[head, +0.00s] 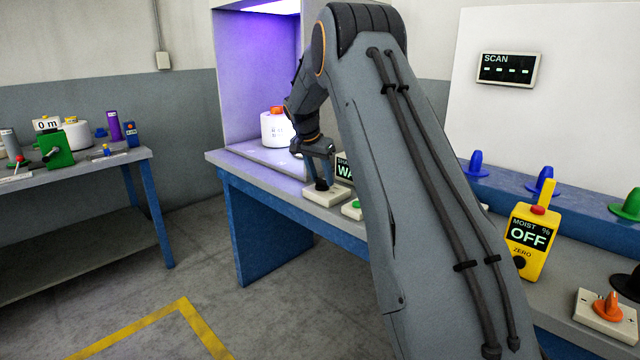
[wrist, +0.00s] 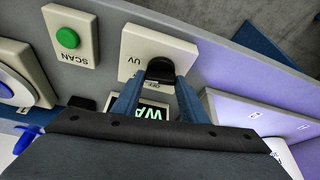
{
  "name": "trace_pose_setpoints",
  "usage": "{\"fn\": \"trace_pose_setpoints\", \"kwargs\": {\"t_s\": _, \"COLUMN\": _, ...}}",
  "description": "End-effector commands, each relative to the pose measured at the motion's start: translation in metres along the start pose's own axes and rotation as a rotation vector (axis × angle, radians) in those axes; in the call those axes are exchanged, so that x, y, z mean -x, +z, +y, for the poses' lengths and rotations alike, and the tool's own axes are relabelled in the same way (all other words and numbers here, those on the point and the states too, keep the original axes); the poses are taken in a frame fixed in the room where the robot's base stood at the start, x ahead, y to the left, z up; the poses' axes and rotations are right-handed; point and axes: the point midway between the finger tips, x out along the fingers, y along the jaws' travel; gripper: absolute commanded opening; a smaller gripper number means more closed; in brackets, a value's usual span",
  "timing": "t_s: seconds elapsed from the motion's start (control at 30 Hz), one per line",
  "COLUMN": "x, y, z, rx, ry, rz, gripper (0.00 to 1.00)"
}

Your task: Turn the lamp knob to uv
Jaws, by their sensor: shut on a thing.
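The lamp knob (wrist: 160,70) is black and sits on a cream plate (wrist: 135,42) at the table's front edge. In the wrist view a "UV" label shows on the plate, and a small partly hidden label lies by the knob. My gripper (wrist: 161,82) points down with its blue fingers on either side of the knob, shut on it. Which label the knob points to I cannot tell. In the head view my gripper (head: 319,178) stands over the plate (head: 328,198), and the dark knob (head: 321,185) shows below the fingers.
A small display reading "WA" (wrist: 153,113) is close to my fingers, partly hidden. A green scan button (wrist: 67,38) is beside the plate. A yellow moisture meter (head: 529,240) stands farther right.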

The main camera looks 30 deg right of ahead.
Motion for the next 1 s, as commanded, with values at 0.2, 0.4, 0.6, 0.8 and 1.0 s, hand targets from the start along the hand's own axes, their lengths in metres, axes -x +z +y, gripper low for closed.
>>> {"fn": "trace_pose_setpoints", "kwargs": {"t_s": 0.2, "x": -0.0021, "y": 0.0006, "z": -0.0009, "rx": -0.105, "ry": 0.045, "rz": -0.001, "gripper": 0.17}}
{"fn": "trace_pose_setpoints", "kwargs": {"t_s": 0.4, "x": -0.0014, "y": 0.0006, "z": -0.0008, "rx": -0.158, "ry": 0.068, "rz": -0.002, "gripper": 0.17}}
{"fn": "trace_pose_setpoints", "kwargs": {"t_s": 0.6, "x": -0.001, "y": 0.0006, "z": -0.0007, "rx": -0.176, "ry": 0.074, "rz": -0.003, "gripper": 0.17}}
{"fn": "trace_pose_setpoints", "kwargs": {"t_s": 0.8, "x": -0.0008, "y": 0.0007, "z": -0.0006, "rx": -0.177, "ry": 0.075, "rz": -0.003, "gripper": 0.17}}
{"fn": "trace_pose_setpoints", "kwargs": {"t_s": 1.0, "x": -0.0008, "y": 0.0006, "z": -0.0006, "rx": -0.176, "ry": 0.075, "rz": -0.003, "gripper": 0.51}}
